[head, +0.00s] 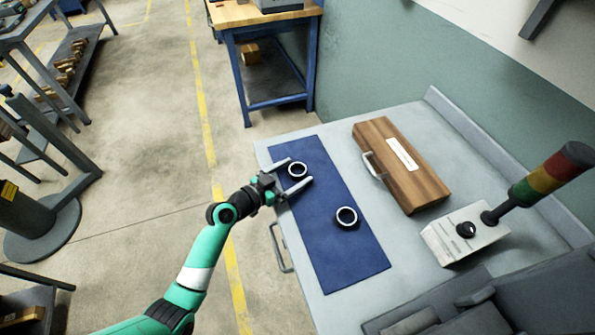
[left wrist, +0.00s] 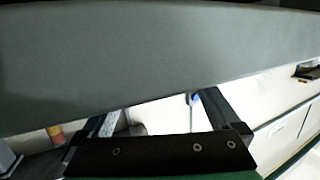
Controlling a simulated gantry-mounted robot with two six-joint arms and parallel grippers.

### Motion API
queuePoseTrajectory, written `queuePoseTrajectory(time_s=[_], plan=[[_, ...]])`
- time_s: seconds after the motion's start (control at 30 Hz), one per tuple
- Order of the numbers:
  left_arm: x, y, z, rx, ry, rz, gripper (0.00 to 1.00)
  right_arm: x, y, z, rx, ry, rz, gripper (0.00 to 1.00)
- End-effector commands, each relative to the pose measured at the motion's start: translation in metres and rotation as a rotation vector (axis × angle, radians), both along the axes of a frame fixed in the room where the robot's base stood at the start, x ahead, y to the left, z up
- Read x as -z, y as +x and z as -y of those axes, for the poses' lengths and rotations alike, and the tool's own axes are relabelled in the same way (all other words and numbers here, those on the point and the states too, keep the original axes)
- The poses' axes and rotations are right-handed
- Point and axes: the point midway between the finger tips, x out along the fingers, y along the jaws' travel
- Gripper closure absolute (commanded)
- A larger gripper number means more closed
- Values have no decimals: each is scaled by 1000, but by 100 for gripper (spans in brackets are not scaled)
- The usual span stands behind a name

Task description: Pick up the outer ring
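Two dark rings with bright, light-coloured edges lie apart on a blue mat (head: 325,245). The far ring (head: 298,177) is near the mat's far end, and the near ring (head: 347,227) is closer to the middle. I cannot tell from their looks which is the outer ring. My left gripper (head: 299,170) is open, with one finger on each side of the far ring in the head view. Its height over the mat is hard to judge. The left wrist view shows the two spread fingers (left wrist: 160,112) behind a wide grey surface, and no ring. My right gripper is not in view.
The mat lies on a grey workbench (head: 400,250). A wooden case (head: 425,185) with a metal handle lies right of the mat. A control box (head: 465,232) with a signal tower (head: 550,178) stands further right. A blue-framed table (head: 262,25) stands behind.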

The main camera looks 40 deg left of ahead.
Motion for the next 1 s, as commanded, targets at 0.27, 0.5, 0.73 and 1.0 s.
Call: queuePoseTrajectory(time_s=[0.27, 0.5, 0.73, 1.0], plan=[[0, 0, 0, 0, 0, 0, 56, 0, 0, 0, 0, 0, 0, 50], [0, 0, 0, 0, 0, 0, 98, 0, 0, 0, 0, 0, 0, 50], [-1, 0, 0, 0, 0, 1, 98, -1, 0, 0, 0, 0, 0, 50], [-30, 0, 0, 2, 2, 4, 98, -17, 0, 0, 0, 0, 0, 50]])
